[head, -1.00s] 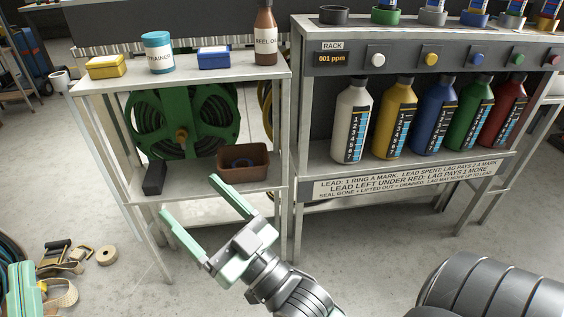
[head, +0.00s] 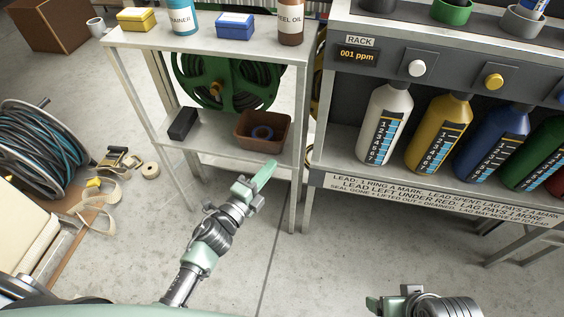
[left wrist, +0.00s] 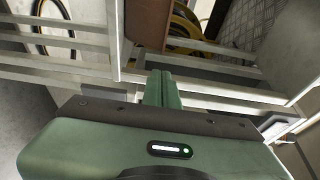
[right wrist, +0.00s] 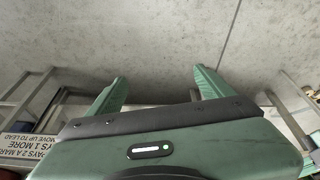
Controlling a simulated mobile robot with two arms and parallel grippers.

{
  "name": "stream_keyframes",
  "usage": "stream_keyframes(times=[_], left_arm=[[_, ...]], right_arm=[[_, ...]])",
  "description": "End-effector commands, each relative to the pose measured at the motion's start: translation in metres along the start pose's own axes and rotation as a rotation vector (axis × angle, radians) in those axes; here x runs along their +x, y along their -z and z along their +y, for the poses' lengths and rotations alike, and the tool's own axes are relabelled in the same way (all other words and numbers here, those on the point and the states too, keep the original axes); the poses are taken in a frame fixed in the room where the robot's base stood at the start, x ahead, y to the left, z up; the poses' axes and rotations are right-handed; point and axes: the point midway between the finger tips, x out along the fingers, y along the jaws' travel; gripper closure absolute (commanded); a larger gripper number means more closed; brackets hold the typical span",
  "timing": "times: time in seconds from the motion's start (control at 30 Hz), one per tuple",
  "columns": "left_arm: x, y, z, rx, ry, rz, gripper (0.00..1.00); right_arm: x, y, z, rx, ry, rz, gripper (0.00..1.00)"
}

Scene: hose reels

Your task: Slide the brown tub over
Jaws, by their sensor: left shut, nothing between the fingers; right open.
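The brown tub (head: 250,142) sits on the lower shelf of the left stand, near its right post, with a dark blue ring inside. My left gripper (head: 264,175) is shut and empty, just in front of and below the tub in the head view. I cannot tell whether it touches the tub. In the left wrist view the shut fingers (left wrist: 163,88) point toward the shelf, with a brown surface above them that may be the tub. My right gripper (head: 390,304) is low at the bottom of the head view; its open, empty fingers show in the right wrist view (right wrist: 160,88).
A black block (head: 183,124) lies left of the tub, with clear shelf between. A green hose reel (head: 215,82) stands behind. The bottle rack (head: 345,150) is close on the right. A large hose reel (head: 40,150) and straps lie on the floor.

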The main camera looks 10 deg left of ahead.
Motion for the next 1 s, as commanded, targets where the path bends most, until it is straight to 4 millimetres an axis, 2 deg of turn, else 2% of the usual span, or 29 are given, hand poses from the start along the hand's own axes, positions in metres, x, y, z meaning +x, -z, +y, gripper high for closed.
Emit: stream_keyframes(times=[0.13, 0.2, 0.4, 0.57, 0.87, 1.0], left_arm=[[0.031, 0.0, -0.001, -0.002, 0.004, 0.0, 1.0], [0.043, 0.0, 0.0, -0.002, 0.004, 0.001, 1.0], [0.068, 0.0, -0.001, -0.005, 0.003, -0.001, 1.0], [0.075, 0.0, -0.001, -0.005, 0.002, 0.0, 1.0], [0.075, 0.0, -0.001, -0.005, 0.002, 0.0, 1.0], [0.071, -0.013, -0.001, -0.002, 0.001, -0.001, 1.0]], right_arm=[[-0.01, 0.0, 0.001, 0.0, -0.002, 0.008, 0.18], [-0.006, -0.001, 0.001, 0.0, -0.002, 0.006, 0.18], [-0.003, -0.002, 0.0, 0.0, -0.002, 0.007, 0.18], [-0.003, -0.002, 0.0, 0.0, -0.002, 0.007, 0.18], [-0.003, -0.002, 0.0, 0.0, -0.002, 0.007, 0.18], [-0.004, -0.002, 0.0, 0.0, -0.002, 0.007, 0.18]])
